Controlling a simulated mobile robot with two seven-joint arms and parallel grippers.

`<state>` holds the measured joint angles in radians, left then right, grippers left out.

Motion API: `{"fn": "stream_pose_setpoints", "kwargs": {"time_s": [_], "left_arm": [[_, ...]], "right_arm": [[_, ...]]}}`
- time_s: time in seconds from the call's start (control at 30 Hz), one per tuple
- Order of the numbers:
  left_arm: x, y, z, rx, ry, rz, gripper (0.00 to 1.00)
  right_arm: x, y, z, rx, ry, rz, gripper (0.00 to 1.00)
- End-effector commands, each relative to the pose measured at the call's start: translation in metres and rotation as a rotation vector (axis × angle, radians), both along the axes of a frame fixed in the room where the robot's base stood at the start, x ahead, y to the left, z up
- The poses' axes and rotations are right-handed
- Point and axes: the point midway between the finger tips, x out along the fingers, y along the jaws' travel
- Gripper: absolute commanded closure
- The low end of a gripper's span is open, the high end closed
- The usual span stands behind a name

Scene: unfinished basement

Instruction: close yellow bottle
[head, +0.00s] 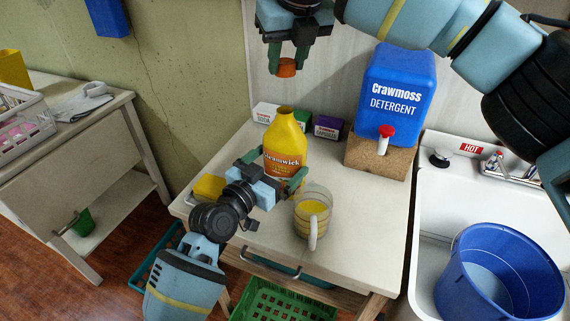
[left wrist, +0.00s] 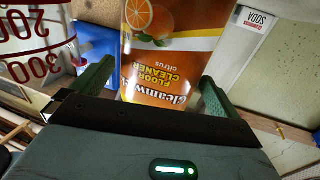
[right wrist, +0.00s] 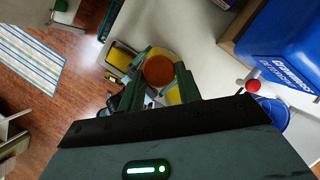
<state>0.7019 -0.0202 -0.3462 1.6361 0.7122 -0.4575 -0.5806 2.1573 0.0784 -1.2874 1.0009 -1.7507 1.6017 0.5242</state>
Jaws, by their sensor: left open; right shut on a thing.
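The yellow bottle (head: 285,136) stands upright on the white cabinet top, its neck open and uncapped. My left gripper (head: 275,181) is around the lower part of the bottle with its fingers apart, one on each side; the bottle's orange label (left wrist: 165,70) fills the left wrist view between them. My right gripper (head: 287,62) is shut on an orange cap (head: 287,68), held above the bottle's mouth and apart from it. The cap also shows between the fingers in the right wrist view (right wrist: 159,71), with part of the bottle behind it.
A measuring jug (head: 314,212) with yellow liquid stands right of the bottle, close to my left gripper. A blue detergent container (head: 396,85) sits on a cork block (head: 375,158) behind right. Small boxes (head: 327,128) stand behind the bottle. A yellow sponge (head: 209,187) lies left.

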Motion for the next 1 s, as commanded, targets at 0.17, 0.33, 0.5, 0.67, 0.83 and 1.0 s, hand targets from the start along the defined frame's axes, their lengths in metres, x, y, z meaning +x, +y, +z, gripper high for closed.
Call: {"fn": "stream_pose_setpoints", "kwargs": {"time_s": [0.17,0.33,0.5,0.67,0.83,1.0], "left_arm": [[0.021,-0.016,0.001,0.001,0.001,-0.001,0.00],[0.034,-0.025,0.000,0.001,0.001,-0.001,0.00],[0.039,-0.029,0.000,0.002,-0.001,0.000,0.00],[0.040,-0.029,0.000,0.001,0.000,0.000,0.00],[0.040,-0.029,0.000,0.001,0.000,0.000,0.03],[0.040,-0.029,0.000,0.001,0.000,0.000,0.25]], "right_arm": [[0.000,0.000,0.000,0.000,0.000,0.000,0.87],[0.000,0.000,0.000,0.000,0.000,0.000,0.87],[0.000,0.000,0.000,0.000,0.000,0.000,0.87],[0.000,0.000,0.000,0.000,0.000,0.000,0.87],[0.000,0.000,0.000,0.000,0.000,0.000,0.87],[0.000,0.000,0.000,0.000,0.000,0.000,0.87]]}}
